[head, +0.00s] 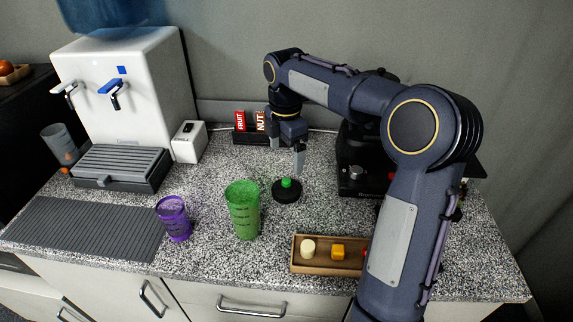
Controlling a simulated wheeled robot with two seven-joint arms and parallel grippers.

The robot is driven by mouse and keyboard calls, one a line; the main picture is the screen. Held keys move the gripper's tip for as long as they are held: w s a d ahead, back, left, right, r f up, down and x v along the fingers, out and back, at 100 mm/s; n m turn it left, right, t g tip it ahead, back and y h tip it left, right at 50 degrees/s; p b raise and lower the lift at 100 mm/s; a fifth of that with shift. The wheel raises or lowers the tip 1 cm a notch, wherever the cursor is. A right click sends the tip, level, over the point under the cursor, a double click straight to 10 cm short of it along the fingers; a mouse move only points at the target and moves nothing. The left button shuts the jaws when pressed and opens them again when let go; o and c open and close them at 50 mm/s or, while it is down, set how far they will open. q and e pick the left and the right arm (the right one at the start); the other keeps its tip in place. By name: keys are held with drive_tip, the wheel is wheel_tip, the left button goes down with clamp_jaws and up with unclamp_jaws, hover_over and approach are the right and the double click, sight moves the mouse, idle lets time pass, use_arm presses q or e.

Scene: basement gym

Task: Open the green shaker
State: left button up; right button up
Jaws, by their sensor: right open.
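The green shaker (243,212) stands upright on the speckled counter, and no lid shows on its top. A round black lid with a green knob (287,190) lies on the counter just right of and behind the shaker. My right gripper (287,158) is open and empty, pointing down a little above and behind the lid, apart from it. My left gripper is out of view.
A purple cup (174,219) stands left of the shaker. A wooden tray (315,269) with small pieces lies in front right. A ribbed mat (85,230), white water dispenser (120,100) and black machine (356,180) flank the area. Snack bars (240,121) stand behind.

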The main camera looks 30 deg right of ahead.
drive_tip(key=s+a+r+m+t+y, duration=0.1)
drive_tip(key=s+a+m, duration=0.1)
drive_tip(key=s+m, duration=0.4)
drive_tip(key=s+a+r+m+t+y, duration=0.1)
drive_tip(key=s+a+m+t, duration=0.2)
drive_tip(key=s, duration=0.5)
drive_tip(key=s+a+f+m+y, duration=0.1)
drive_tip(key=s+a+f+m, duration=0.2)
drive_tip(key=s+m, duration=0.2)
drive_tip(key=s+a+f+m+t, duration=0.1)
drive_tip(key=s+a+f+m, duration=0.1)
drive_tip(key=s+m, duration=0.3)
drive_tip(key=shift+s+a+f+m+t+y, duration=0.3)
drive_tip(key=shift+s+a+f+m+y, duration=0.1)
drive_tip(key=shift+s+a, duration=0.3)
